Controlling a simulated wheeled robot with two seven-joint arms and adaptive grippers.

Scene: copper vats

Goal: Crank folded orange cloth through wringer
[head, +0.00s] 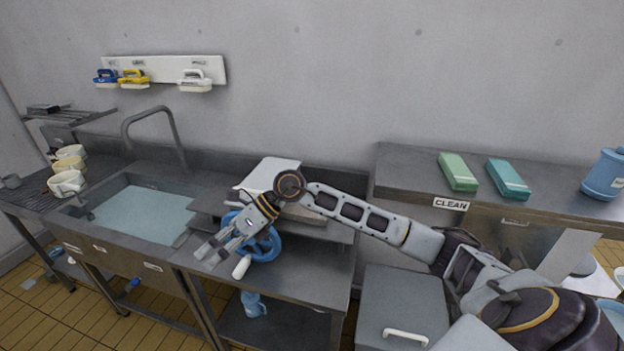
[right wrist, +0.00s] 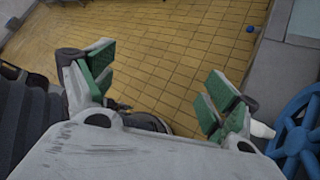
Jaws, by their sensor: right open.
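The wringer (head: 268,175) stands on the steel bench right of the sink, its pale top partly hidden behind my right arm. Its blue crank wheel (head: 268,246) faces the front, with a white handle (head: 241,267) at its lower left. My right gripper (head: 210,256) is open and empty, just left of the wheel and handle. In the right wrist view my green-padded fingers (right wrist: 160,88) are spread apart over floor; the blue wheel (right wrist: 299,138) and white handle (right wrist: 262,130) lie to their right. I see no orange cloth. My left gripper is out of view.
The water-filled sink (head: 145,212) is at left, with mugs (head: 68,183) beyond it. A green block (head: 458,171) and a teal block (head: 508,179) lie on the shelf marked CLEAN. A grey lidded box (head: 400,300) stands below. A blue jug (head: 253,304) sits under the bench.

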